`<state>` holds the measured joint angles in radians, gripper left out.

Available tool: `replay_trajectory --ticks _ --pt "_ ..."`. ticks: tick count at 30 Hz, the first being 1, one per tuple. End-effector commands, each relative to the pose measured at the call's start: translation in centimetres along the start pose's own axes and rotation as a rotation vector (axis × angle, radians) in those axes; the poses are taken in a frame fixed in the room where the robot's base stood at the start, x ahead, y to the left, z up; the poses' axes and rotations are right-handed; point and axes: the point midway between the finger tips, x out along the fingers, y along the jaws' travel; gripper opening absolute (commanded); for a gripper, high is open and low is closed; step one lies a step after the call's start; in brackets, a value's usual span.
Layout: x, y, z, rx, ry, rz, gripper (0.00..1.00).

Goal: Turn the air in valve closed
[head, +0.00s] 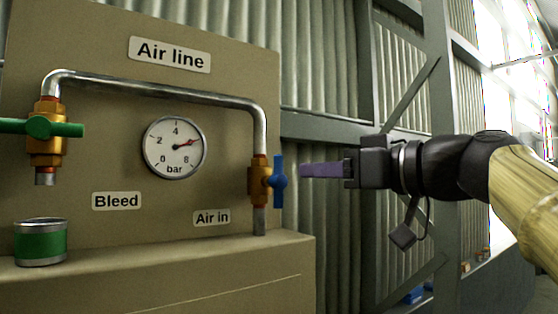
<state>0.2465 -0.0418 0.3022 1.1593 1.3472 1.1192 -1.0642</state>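The air in valve (258,182) is a brass body on the right-hand vertical pipe, above the "Air in" label (212,218). Its blue handle (279,182) is on the valve's right side and stands upright, in line with the pipe. My gripper (303,170) comes in from the right with its purple fingers pointing left at the handle. A small gap shows between the fingertips and the handle. The fingers overlap in this view, so their opening is hidden. Nothing is seen held.
A gauge (175,148) reads about 6 bar. The bleed valve (46,140), with a green crosswise handle, hangs at left above a green tin (40,242). A metal pipe (160,84) joins the valves. The tan panel (110,165) has a ledge below. A steel post stands behind my gripper.

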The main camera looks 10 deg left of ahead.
Motion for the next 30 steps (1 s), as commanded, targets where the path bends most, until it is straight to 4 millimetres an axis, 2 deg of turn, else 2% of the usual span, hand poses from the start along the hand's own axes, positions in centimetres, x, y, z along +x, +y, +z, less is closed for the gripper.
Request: replay_trajectory --ticks 9,15,19,26,27,30 --pt "5.7 0.0 -0.4 0.004 -0.001 -0.005 0.34" --pt "8.5 -0.1 -0.3 0.002 -0.001 -0.004 0.34" --pt "9.2 -0.1 -0.1 0.000 -0.001 -0.002 0.34" --pt "9.3 0.0 0.0 -0.001 0.000 0.000 0.34" --pt "9.3 0.0 0.0 -0.001 0.000 0.000 0.32" --pt "9.3 0.0 0.0 -0.001 0.000 0.000 0.12"
